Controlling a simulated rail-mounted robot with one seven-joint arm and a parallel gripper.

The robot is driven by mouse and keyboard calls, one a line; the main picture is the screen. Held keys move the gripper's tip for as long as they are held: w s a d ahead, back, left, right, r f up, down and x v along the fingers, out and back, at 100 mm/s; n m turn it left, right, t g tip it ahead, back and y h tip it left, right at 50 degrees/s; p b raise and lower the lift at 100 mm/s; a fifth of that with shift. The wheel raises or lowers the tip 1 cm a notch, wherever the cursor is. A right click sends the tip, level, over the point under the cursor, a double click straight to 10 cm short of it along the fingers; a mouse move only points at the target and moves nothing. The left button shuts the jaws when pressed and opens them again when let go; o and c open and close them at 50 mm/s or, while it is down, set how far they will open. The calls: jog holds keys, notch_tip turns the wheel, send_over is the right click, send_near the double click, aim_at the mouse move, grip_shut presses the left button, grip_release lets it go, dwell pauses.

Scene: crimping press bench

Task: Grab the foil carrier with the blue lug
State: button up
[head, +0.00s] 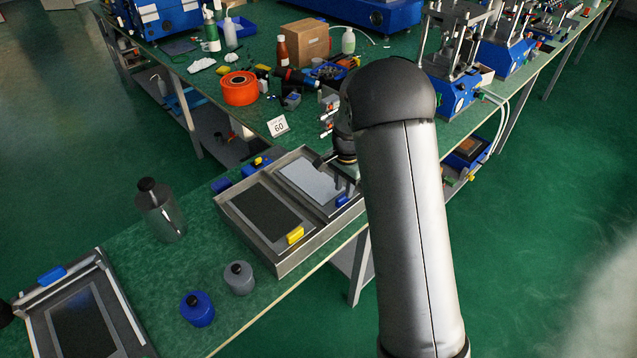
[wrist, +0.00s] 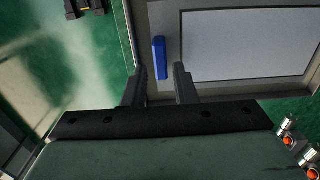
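The foil carrier with the blue lug (head: 311,181) is a grey frame around a pale sheet, lying in the right half of a grey two-bay tray (head: 276,263). Its blue lug (head: 342,201) sits at the near end. My gripper (head: 343,165) is over this carrier's right side, partly hidden by my arm. In the wrist view my gripper (wrist: 160,73) is open, with the blue lug (wrist: 160,58) just beyond and between the fingertips. The carrier's pale sheet (wrist: 250,45) lies to the right. Nothing is held. I cannot tell the height above the lug.
A dark-sheet carrier (head: 258,217) with a yellow lug (head: 295,235) fills the left bay. Another fixture (head: 79,315) with a blue lug stands lower left. A "60" card (head: 278,126) stands behind the tray.

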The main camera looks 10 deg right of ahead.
aim_at(343, 196)
jog(key=shift+f, duration=1.5)
grip_shut()
jog(key=shift+r, duration=0.1)
